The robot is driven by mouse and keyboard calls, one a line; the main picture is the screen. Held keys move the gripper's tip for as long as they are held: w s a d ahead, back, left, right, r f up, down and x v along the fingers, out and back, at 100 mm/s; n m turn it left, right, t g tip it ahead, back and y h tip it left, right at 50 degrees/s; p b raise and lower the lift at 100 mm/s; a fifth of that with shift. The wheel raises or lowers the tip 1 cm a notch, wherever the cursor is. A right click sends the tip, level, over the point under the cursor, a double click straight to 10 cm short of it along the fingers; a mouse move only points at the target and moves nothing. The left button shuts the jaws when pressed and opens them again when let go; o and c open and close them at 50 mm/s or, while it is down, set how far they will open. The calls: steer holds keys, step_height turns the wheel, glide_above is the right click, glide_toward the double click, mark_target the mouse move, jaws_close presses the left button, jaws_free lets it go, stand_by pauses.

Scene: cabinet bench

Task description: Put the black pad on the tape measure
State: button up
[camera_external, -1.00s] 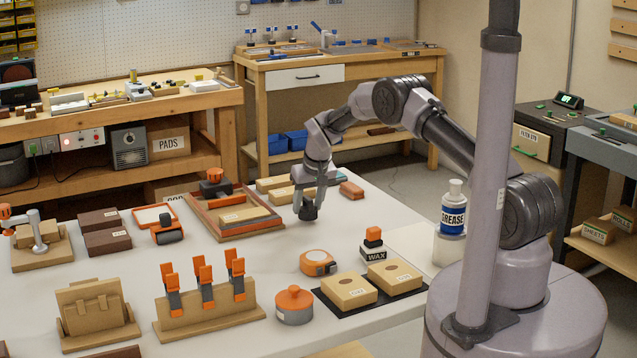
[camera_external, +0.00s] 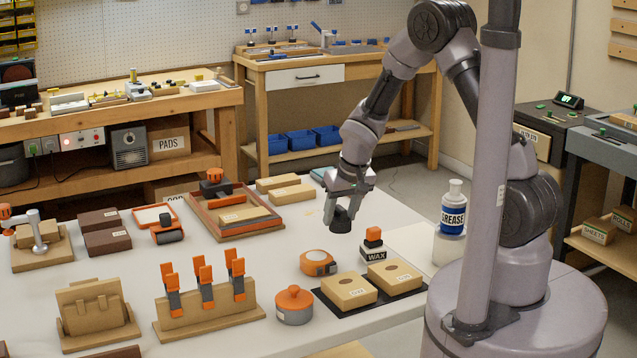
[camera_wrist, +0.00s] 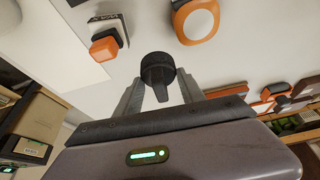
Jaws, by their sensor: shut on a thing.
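My gripper (camera_external: 347,192) is shut on the black pad (camera_external: 342,219), a small dark round piece that hangs below the fingers, above the white table. In the wrist view the black pad (camera_wrist: 157,67) shows between the fingertips, with its narrow part between them. The tape measure (camera_external: 318,263), orange and grey with a pale top, lies on the table in front of and a little left of the gripper. It also shows in the wrist view (camera_wrist: 196,20), up and to the right of the pad, apart from it. Nothing is seen on its top.
The wax block with its orange top (camera_external: 373,240) stands right of the tape measure. Two tan boxes (camera_external: 349,291) on a dark mat and an orange-lidded round pot (camera_external: 294,305) are nearby. The grease bottle (camera_external: 453,208) stands at the right. Bare table lies left of the tape measure.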

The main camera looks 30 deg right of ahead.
steer(key=shift+n, duration=0.3)
steer(key=s+a+b, duration=0.1)
steer(key=s+b, duration=0.1)
steer(key=s, duration=0.3)
steer(key=s+a+r+b, duration=0.1)
steer(key=s, duration=0.5)
steer(key=s+a+b, duration=0.1)
steer(key=s+b, duration=0.1)
steer(key=s, duration=0.4)
steer(key=shift+s+r+b, duration=0.15)
steer(key=shift+s+b, duration=0.1)
steer(key=shift+b, duration=0.05)
steer(key=p, duration=0.7)
glide_toward(313, 253)
steer(key=shift+w+d+f, duration=0.2)
steer(key=shift+w+f, duration=0.3)
steer(key=shift+w, duration=0.15)
steer(key=shift+w+a+f, duration=0.1)
steer(key=shift+w+f, duration=0.15)
steer(key=shift+f+b, duration=1.65)
steer(key=shift+f, duration=0.25)
steer(key=o, duration=1.3)
steer(key=shift+r, duration=0.1)
